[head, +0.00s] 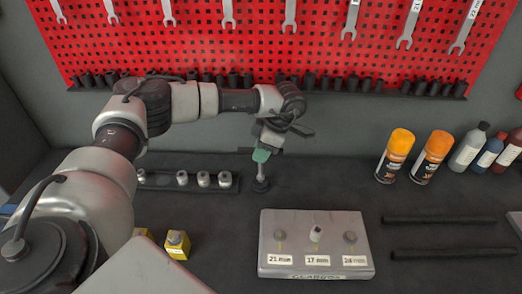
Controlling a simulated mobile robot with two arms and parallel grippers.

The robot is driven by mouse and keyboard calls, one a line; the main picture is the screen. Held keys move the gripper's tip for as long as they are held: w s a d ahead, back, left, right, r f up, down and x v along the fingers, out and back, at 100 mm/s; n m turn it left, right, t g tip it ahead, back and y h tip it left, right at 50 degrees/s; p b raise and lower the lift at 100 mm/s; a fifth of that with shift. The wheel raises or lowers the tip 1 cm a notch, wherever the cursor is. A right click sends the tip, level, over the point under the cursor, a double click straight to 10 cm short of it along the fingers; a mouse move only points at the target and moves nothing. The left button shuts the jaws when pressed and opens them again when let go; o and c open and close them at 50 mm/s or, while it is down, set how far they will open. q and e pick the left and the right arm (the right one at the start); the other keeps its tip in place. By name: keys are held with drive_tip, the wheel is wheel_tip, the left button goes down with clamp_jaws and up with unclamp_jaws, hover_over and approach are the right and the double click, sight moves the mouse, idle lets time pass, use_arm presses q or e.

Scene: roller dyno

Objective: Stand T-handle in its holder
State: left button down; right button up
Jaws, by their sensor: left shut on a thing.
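My left gripper (268,141) is shut on the T-handle (261,156), whose green grip shows just below the fingers. A thin metal shaft runs down from the grip, close to upright. Its lower end meets a small dark round piece (261,186) on the dark bench, which looks like the holder. I cannot tell whether the shaft sits inside it or only touches it. The gripper and wrist hide the upper part of the T-handle. My right gripper is not in view.
A grey block (316,270) labelled 21, 17 and 24 mm stands in front, with a pale socket in its middle place. A socket rail (228,184) lies left. Spray cans (397,156), bottles and dark bars (445,219) are right. A yellow block (177,245) sits front left.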

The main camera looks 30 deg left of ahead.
use_arm(q)
drive_tip(key=shift+f+b, duration=0.4)
drive_tip(key=shift+f, duration=0.3)
unclamp_jaws()
drive_tip(key=shift+r, duration=0.1)
drive_tip(key=shift+r, duration=0.2)
idle(0.5)
drive_tip(key=shift+p+v, duration=1.7)
drive_tip(key=shift+v, duration=1.6)
